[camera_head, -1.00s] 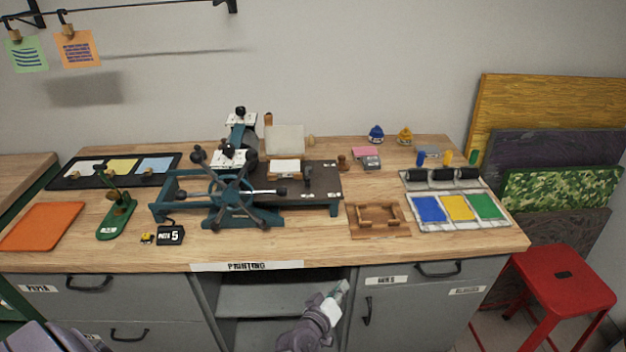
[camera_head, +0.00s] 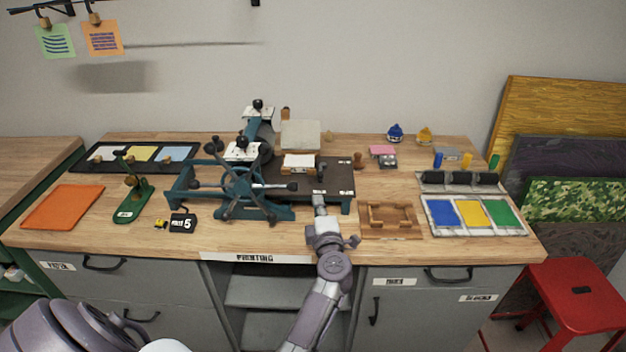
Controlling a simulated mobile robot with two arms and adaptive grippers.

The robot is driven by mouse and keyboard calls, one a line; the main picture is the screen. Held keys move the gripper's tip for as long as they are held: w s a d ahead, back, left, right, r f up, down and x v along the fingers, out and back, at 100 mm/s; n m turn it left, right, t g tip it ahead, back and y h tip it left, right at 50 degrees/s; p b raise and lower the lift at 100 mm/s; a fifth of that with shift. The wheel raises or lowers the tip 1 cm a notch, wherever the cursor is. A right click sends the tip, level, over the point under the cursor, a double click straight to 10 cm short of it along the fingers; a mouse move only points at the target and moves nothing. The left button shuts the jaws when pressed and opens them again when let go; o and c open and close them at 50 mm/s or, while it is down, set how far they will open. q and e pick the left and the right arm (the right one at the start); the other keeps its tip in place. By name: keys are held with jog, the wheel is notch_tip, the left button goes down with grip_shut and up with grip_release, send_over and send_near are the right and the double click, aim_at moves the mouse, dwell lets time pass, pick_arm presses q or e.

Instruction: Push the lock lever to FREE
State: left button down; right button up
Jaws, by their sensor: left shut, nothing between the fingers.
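The teal printing press (camera_head: 240,190) stands on the wooden bench, with a spoked handwheel in front and a dark flat bed (camera_head: 340,180) to its right. A small dark upright lever (camera_head: 322,167) stands on the bed; I take it to be the lock lever. Its setting is too small to read. My left gripper (camera_head: 319,200) is shut and empty. It is at the front edge of the bed, just below the lever in the picture; I cannot tell whether it touches anything. My right gripper is not in view.
A wooden frame (camera_head: 390,219) lies right of my gripper, close to the wrist. An ink tray (camera_head: 427,217) lies farther right. A red stool (camera_head: 570,300) stands at the lower right.

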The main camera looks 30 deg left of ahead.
aim_at(313, 191)
pick_arm(q)
jog(key=shift+a, duration=0.1)
jog(key=b+x, duration=0.4)
jog(key=x, duration=0.4)
jog(key=shift+w+a+f, duration=0.15)
jog(key=shift+w+a, duration=0.05)
jog(key=shift+w, duration=0.05)
jog(key=shift+w+a, duration=0.4)
jog(key=shift+w, duration=0.05)
jog(key=shift+b, duration=0.3)
